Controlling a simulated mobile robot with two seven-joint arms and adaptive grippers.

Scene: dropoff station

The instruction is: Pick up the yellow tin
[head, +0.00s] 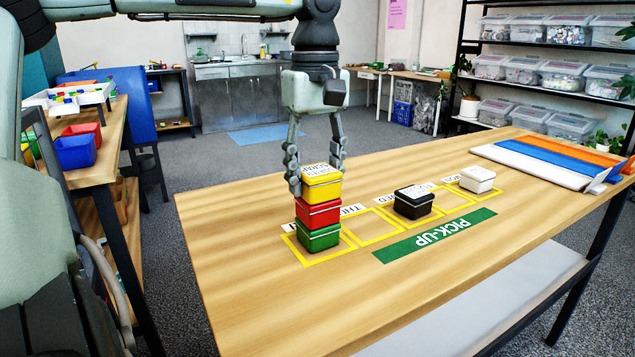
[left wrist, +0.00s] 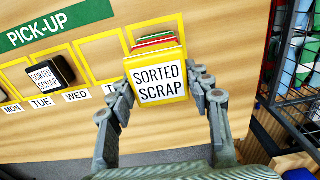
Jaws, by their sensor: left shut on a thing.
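The yellow tin (head: 322,188) is the top of a stack of three, above a red tin (head: 318,214) and a green tin (head: 318,236). The stack stands in the leftmost yellow-outlined square of the table. My left gripper (head: 316,180) points down from above with its fingers on either side of the yellow tin, shut on it. In the left wrist view the yellow tin (left wrist: 159,80) shows its "SORTED SCRAP" label between the fingers. The red and green tins show only as thin edges behind it. I cannot tell whether the yellow tin still touches the red one. My right gripper is not in view.
A black tin (head: 413,203) and a white tin (head: 477,180) stand in other squares to the right on the wooden table (head: 240,270). A green PICK-UP strip (head: 435,236) lies in front. Blue, orange and white folders (head: 560,160) lie at the far right. The table's near left is clear.

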